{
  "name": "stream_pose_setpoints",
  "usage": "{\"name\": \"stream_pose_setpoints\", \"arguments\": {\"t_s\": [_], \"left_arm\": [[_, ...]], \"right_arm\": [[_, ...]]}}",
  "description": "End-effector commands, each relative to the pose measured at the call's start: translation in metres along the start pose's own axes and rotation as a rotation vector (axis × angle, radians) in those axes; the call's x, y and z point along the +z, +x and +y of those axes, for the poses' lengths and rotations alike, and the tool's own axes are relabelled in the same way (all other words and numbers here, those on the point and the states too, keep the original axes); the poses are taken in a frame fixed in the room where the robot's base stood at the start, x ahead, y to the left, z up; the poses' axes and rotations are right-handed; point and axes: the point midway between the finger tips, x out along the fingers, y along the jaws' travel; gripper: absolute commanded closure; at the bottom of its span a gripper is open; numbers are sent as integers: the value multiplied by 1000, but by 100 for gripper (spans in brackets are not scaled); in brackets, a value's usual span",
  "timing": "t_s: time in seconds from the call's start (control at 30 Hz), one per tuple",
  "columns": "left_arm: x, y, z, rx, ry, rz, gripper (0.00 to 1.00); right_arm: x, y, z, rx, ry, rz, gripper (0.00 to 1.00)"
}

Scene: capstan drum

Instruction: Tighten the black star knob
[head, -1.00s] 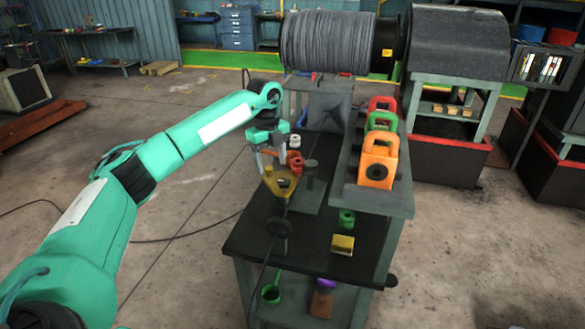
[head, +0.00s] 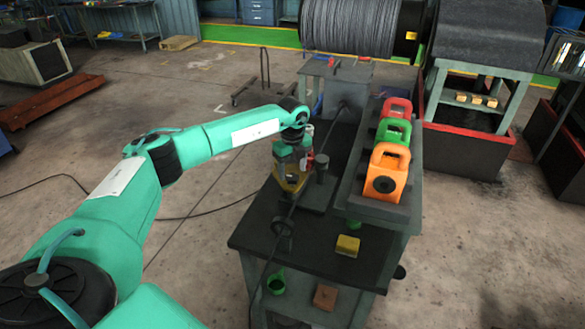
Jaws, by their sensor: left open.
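My left gripper (head: 291,169) is open and points down over the yellow three-sided piece (head: 290,184) on the bench's left side. Its fingers are small and dark here, and I cannot tell whether they touch anything. A dark round knob (head: 282,228) sits at the near end of a dark rod, below the yellow piece. A dark capped post (head: 321,165) stands just right of the gripper. I cannot make out star lobes on either, so I cannot tell which is the black star knob. My right gripper is not in view.
Red (head: 397,108), green (head: 393,131) and orange (head: 387,170) handled blocks stand in a row on the raised shelf to the right. A grey rope drum (head: 350,25) is behind. A yellow block (head: 347,246) lies on the bench (head: 315,250).

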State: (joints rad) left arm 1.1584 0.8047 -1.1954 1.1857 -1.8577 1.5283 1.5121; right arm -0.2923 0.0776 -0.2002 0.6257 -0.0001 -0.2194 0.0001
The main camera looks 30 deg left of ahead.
Motion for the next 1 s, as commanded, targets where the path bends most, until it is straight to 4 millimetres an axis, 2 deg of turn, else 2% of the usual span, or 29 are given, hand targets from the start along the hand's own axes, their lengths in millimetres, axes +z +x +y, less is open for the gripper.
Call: {"name": "stream_pose_setpoints", "arguments": {"t_s": [0.03,0.13,0.5,0.73,1.0], "left_arm": [[-1,5,0,3,0,2,39],[0,14,0,2,0,1,39],[0,21,0,0,1,0,39],[0,20,0,0,0,0,84],[0,21,0,0,18,0,84]], "right_arm": [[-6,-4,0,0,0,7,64],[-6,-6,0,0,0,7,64],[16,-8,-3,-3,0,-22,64],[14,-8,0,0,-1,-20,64],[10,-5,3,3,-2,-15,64]]}}
